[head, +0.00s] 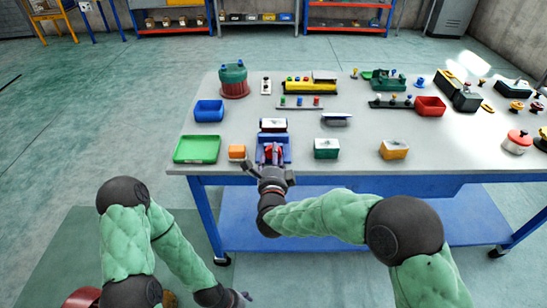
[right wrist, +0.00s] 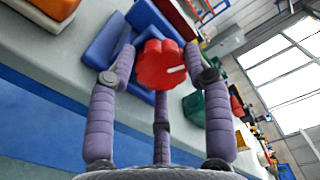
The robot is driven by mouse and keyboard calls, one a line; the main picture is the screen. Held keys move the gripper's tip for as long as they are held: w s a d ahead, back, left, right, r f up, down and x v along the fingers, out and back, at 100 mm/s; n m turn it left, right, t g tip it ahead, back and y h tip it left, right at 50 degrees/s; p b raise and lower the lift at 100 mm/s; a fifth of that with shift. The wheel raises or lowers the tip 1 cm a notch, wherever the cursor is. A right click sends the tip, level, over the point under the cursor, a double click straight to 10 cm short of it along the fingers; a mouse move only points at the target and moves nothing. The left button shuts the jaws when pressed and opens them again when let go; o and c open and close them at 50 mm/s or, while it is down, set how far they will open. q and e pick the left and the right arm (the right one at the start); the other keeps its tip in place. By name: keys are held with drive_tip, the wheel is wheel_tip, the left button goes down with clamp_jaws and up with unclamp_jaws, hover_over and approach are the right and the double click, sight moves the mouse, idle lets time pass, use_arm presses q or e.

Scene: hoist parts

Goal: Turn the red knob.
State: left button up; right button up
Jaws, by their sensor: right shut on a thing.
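The red knob (head: 272,150) sits on the front of a blue unit (head: 287,143) near the table's front edge. In the right wrist view the knob (right wrist: 160,66) has a lobed rim and a white pointer mark directed to the right. My right gripper (head: 271,165) reaches it from the front, with fingers around the knob; in the right wrist view (right wrist: 160,70) fingers flank it on both sides and one lies below. It is shut on the knob. My left gripper (head: 237,298) hangs low at the bottom, away from the table, and its fingers are too small to read.
An orange block (head: 237,152) and a green tray (head: 197,149) lie left of the unit. A green box (head: 326,149) and a yellow-orange box (head: 394,149) stand right. A blue bin (head: 209,110) and several parts lie farther back on the table (head: 355,175).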

drive_tip(key=shift+a, duration=0.25)
idle(0.3)
drive_tip(key=o, duration=1.1)
drive_tip(key=shift+a, duration=0.15)
drive_tip(key=shift+d+m, duration=0.2)
drive_tip(key=shift+m, duration=0.1)
drive_tip(key=s, duration=1.2)
